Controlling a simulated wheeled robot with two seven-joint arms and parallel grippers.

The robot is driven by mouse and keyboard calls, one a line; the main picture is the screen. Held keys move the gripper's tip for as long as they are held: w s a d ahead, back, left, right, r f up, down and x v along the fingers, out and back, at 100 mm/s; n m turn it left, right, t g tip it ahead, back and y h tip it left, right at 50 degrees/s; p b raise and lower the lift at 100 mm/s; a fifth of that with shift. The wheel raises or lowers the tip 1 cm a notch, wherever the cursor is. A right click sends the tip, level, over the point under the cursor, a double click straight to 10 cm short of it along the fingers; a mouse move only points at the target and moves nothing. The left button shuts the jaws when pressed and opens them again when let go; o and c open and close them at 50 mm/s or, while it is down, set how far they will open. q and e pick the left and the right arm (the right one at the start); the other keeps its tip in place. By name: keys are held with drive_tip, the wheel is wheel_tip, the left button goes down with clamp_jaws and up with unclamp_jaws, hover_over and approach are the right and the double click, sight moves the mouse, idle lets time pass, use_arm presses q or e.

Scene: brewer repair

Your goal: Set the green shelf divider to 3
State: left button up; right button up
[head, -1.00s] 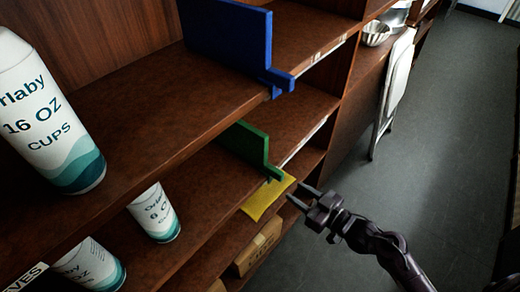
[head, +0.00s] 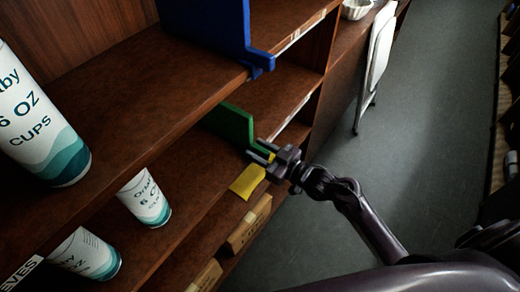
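The green shelf divider (head: 232,123) stands upright on the middle shelf (head: 190,165), near its front edge. My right gripper (head: 259,151) is at the divider's front end, with its two fingers apart and pointing left into the shelf. The fingers overlap the divider's front end in the picture; I cannot tell whether they touch it. The number marks on the shelf edge cannot be read here. My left gripper is not in view.
A blue divider (head: 210,28) stands on the shelf above. Cup sleeves (head: 145,198) stand to the left. A yellow piece (head: 247,181) hangs at the shelf front. Boxes (head: 248,224) sit below. The floor on the right is clear around a folded white chair (head: 376,55).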

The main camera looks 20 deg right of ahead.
clamp_jaws()
